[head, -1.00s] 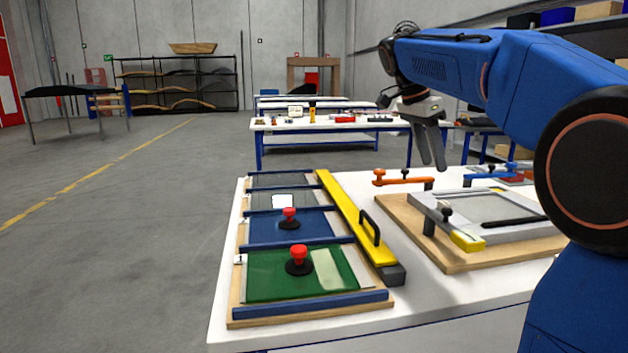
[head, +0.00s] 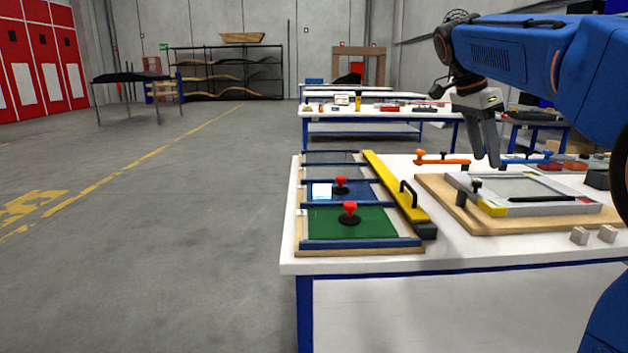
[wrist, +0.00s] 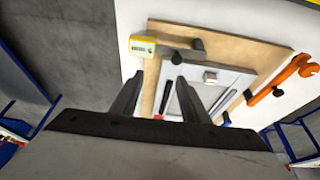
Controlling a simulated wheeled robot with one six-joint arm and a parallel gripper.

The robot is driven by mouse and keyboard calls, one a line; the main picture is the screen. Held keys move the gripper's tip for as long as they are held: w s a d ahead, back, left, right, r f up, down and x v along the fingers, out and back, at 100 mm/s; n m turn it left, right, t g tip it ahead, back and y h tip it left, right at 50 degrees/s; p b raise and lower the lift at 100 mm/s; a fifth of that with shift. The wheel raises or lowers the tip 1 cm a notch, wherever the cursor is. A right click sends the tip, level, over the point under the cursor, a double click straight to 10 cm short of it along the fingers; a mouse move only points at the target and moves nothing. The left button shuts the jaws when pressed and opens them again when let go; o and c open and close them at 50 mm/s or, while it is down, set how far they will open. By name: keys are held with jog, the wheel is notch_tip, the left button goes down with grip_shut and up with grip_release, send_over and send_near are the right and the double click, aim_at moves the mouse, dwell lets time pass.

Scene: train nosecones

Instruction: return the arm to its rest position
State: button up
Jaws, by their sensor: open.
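My gripper (head: 487,143) hangs with its fingers pointing down above the back part of the white table (head: 345,268). In the wrist view my gripper (wrist: 163,100) has its two dark fingers apart, with nothing held between them. Beyond the fingers lies a wooden board (wrist: 230,42) with a grey frame. The same wooden board (head: 452,205) shows in the head view at the right of the table, with the grey frame (head: 570,209) on it. My blue arm reaches in from the right.
Left on the table is a rack with a green panel (head: 375,222) and a blue panel (head: 365,195), each with a red-knobbed handle. A yellow bar (head: 390,188) lies beside it. Orange (head: 440,162) and blue clamps stand behind the board. Open grey floor (head: 160,260) lies left.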

jog(key=s+a+f+n+t+y, duration=0.1)
jog(key=s+a+f+n, duration=0.2)
jog(key=s+f+n, duration=0.3)
jog(key=s+a+f+n+t+y, duration=0.2)
jog(key=s+a+f+n, duration=0.2)
jog(key=s+f, duration=1)
jog(key=s+a+f+n+t+y, duration=0.1)
jog(key=s+a+f+n, duration=0.2)
jog(key=s+f+n, duration=0.4)
jog(key=s+f, duration=0.3)
jog(key=shift+a+n+t, duration=0.15)
jog(key=shift+n+t, duration=0.15)
jog(key=shift+t, duration=0.1)
